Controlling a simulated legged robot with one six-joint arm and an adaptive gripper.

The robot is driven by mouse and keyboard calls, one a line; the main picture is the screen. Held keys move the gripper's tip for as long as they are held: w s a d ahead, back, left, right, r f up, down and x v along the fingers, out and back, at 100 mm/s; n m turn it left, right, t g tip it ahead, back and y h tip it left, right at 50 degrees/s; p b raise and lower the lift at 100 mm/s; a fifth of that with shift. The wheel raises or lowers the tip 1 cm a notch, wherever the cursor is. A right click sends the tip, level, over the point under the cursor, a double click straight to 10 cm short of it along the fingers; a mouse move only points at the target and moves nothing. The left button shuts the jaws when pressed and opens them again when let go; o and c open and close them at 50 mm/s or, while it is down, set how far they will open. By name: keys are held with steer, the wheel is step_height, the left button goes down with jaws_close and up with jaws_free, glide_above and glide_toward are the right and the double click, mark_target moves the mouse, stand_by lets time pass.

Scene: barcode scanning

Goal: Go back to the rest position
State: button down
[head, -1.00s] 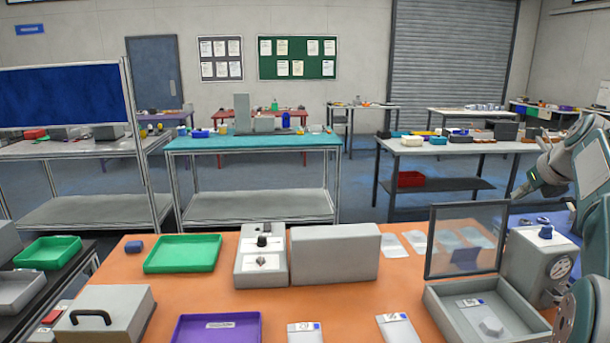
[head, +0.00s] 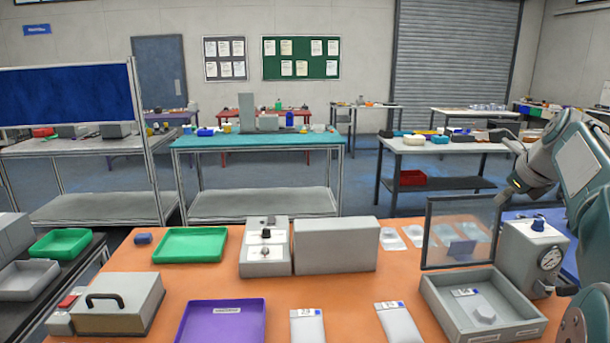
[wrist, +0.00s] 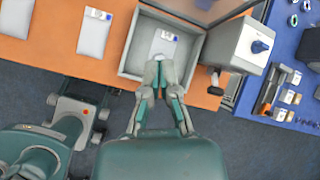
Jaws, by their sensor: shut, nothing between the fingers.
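My gripper (wrist: 160,66) is shut and empty in the wrist view, its two fingertips together. In that picture the tips overlap the near part of a grey open-topped box (wrist: 133,62); I cannot tell the height between them. In the head view my arm is folded at the right edge, above and beside the same grey box (head: 450,322), apart from the table. A clear bag with a white label (head: 466,293) and a pale part lies inside the box, also seen in the wrist view (wrist: 165,42).
A grey device with a gauge (head: 530,258) stands right of the box, by a raised clear lid (head: 455,225). The orange table (head: 375,285) holds labelled bags (head: 307,326), a purple tray (head: 222,322) and a green tray (head: 190,245). Dark floor lies in front of the table.

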steer(key=s+a+f+n+g, duration=0.1)
steer(key=s+a+f+n, duration=0.1)
steer(key=s+a+n, duration=0.6)
steer(key=s+a+f+n, duration=0.3)
steer(key=s+a+n, duration=0.45)
steer(key=a, duration=0.25)
steer(key=s+a+f+n, duration=0.3)
steer(key=s+f+n, duration=0.3)
steer(key=s+n, duration=0.1)
steer(key=s+a+f+n, duration=0.3)
steer(key=s+f+n, duration=0.3)
steer(key=s+n, duration=0.1)
steer(key=shift+s+a+f+n+g+h, duration=0.3)
steer(key=shift+s+n+g, duration=0.05)
steer(key=shift+s+g, duration=0.1)
steer(key=shift+a, duration=0.15)
